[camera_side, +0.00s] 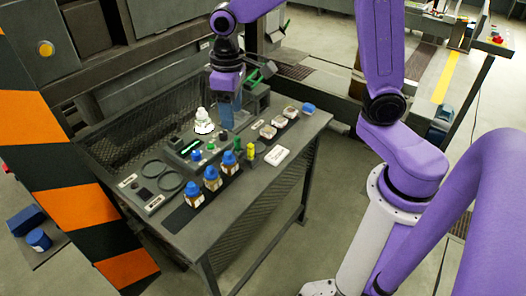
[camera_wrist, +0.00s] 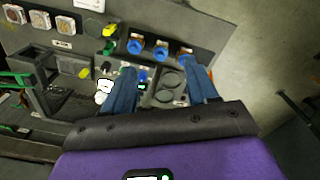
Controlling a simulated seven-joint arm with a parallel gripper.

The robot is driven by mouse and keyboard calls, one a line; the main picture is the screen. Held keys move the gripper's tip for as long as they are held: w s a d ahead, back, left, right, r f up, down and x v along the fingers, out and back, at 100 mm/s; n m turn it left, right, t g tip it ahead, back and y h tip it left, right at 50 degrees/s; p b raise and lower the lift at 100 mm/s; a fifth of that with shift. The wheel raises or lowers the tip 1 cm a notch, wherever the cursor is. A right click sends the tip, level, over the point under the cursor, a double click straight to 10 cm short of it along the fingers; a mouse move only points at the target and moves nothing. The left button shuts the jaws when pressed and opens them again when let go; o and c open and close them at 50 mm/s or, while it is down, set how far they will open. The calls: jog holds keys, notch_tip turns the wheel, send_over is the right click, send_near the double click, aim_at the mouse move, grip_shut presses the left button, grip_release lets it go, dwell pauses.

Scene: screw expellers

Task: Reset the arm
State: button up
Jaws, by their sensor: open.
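My gripper (camera_side: 227,122) hangs pointing down over the back middle of the grey workbench (camera_side: 255,200). In the wrist view its two blue fingers (camera_wrist: 162,72) are spread apart with nothing held between them. A white bottle-like object (camera_side: 203,122) stands just left of the fingers in the side view. In the wrist view a white object (camera_wrist: 104,90) shows beside the left finger, partly hidden by it. I cannot tell how high the fingertips are above the bench.
Blue-capped jars (camera_side: 212,179) line the bench front, with round recesses (camera_side: 171,180) to their left. Small green and yellow items (camera_side: 250,151) and a white card (camera_side: 277,156) lie right. Several square dishes (camera_side: 279,121) and a blue block (camera_side: 308,108) are at the right end. A striped panel (camera_side: 75,195) stands left.

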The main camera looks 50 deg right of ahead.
jog(key=s+d+n, duration=0.2)
jog(key=s+n, duration=0.1)
jog(key=s, duration=0.8)
jog(key=s+d+n, duration=0.2)
jog(key=s+n, duration=0.2)
jog(key=s, duration=0.8)
jog(key=shift+d+f, duration=0.2)
jog(key=shift+d, duration=0.15)
